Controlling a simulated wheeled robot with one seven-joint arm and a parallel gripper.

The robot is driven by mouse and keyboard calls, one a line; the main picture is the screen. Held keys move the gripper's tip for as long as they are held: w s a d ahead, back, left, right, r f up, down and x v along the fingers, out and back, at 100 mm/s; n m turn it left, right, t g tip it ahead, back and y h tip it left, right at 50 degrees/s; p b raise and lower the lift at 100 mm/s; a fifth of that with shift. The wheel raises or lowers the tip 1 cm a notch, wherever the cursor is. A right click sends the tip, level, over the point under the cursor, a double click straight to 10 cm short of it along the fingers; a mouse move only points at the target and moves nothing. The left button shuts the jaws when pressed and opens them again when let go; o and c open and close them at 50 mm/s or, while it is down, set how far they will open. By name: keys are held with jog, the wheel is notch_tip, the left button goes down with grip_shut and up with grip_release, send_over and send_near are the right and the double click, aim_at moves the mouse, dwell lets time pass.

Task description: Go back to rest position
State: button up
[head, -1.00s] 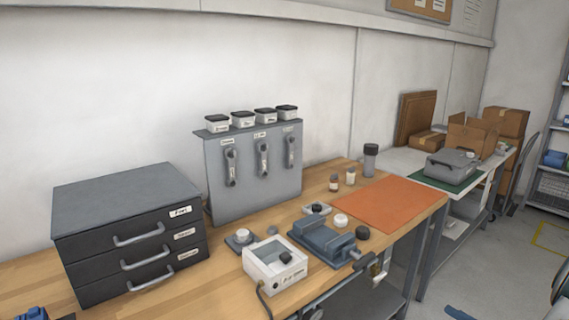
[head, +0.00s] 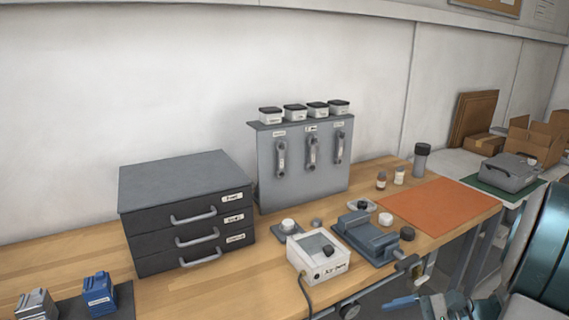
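Part of my arm (head: 540,255) shows at the lower right of the head view, a large rounded teal and grey link close to the camera. More pale metal parts of it lie along the bottom edge, in front of the bench. My gripper's fingertips cannot be made out, so whether it is open or shut does not show. No held object is visible.
The wooden bench (head: 75,248) carries a dark drawer cabinet (head: 185,185), a grey rack (head: 265,170), a white box (head: 318,262), a blue-grey vise (head: 365,235) and an orange mat (head: 435,205). Blue (head: 99,293) and silver (head: 37,304) blocks stand at lower left.

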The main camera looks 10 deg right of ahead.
jog(key=s+a+r+n+h+p, duration=0.1)
jog(key=a+r+n+h, duration=0.3)
jog(key=n, duration=0.5)
jog(key=s+a+r+n+g+h+p, duration=0.1)
jog(key=s+a+r+n+h, duration=0.2)
jog(key=a+n+h, duration=0.3)
jog(key=shift+a+r+n+h, duration=0.3)
jog(key=shift+a+r+n, duration=0.2)
jog(key=shift+a+n, duration=0.95)
jog(key=shift+s+d+n, duration=0.1)
jog(key=shift+d+n, duration=0.15)
